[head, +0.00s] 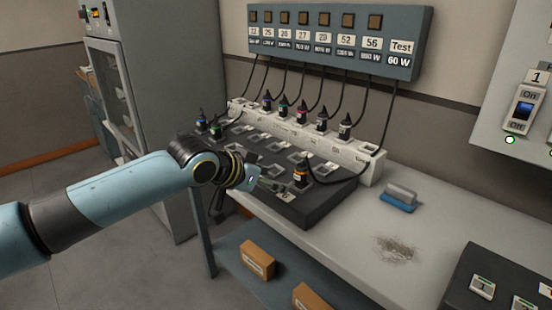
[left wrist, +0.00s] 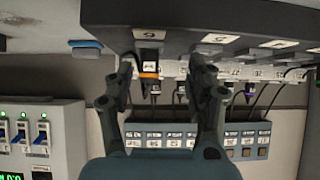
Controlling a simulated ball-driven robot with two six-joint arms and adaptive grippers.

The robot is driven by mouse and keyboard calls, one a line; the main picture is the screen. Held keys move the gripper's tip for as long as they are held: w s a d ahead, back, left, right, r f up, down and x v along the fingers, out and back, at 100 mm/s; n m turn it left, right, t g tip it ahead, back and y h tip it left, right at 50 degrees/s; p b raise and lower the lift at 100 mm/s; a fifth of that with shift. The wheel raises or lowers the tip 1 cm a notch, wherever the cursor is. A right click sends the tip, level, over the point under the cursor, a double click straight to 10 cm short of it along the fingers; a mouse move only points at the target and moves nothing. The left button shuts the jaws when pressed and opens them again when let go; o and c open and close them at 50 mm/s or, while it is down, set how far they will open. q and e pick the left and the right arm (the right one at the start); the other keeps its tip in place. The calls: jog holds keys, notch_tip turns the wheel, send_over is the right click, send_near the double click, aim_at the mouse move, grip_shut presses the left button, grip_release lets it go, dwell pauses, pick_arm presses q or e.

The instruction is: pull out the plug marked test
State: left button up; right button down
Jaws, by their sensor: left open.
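A black plug with an orange band (head: 301,174) stands in the front right part of the dark socket board (head: 318,208). Its cable appears to lead up to the Test 60 W place on the grey panel (head: 340,18). In the left wrist view, which is upside down, the plug (left wrist: 149,75) shows a small white label that I cannot read. My left gripper (head: 270,186) is open just left of the plug in the head view. In the left wrist view the open fingers (left wrist: 163,66) are either side of the plug, which sits closer to the left finger. My right gripper is not in view.
Several other black plugs (head: 345,127) stand along the white socket rail (head: 358,152), with cables hanging above. A blue-handled brush (head: 398,199) and a patch of dirt (head: 397,249) lie on the table to the right. Cardboard boxes (head: 257,260) sit on the lower shelf.

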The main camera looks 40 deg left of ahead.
aim_at(297, 171)
pick_arm(q)
jog(key=shift+t, duration=0.3)
jog(key=w+b, duration=0.1)
jog(key=b, duration=0.1)
jog(key=w+d+b, duration=0.1)
jog(key=w, duration=0.1)
jog(key=w+r+b, duration=0.1)
jog(key=b, duration=0.1)
jog(key=shift+w+d+b, duration=0.15)
jog(key=shift+d+b, duration=0.15)
jog(key=shift+b, duration=0.05)
jog(key=b+x, duration=0.1)
jog(key=x, duration=0.2)
jog(key=shift+w+r+b, duration=0.1)
jog(key=shift+r+b, duration=0.15)
jog(key=shift+b, duration=0.05)
jog(key=shift+w+f, duration=0.25)
jog(key=shift+w, duration=0.35)
grip_shut()
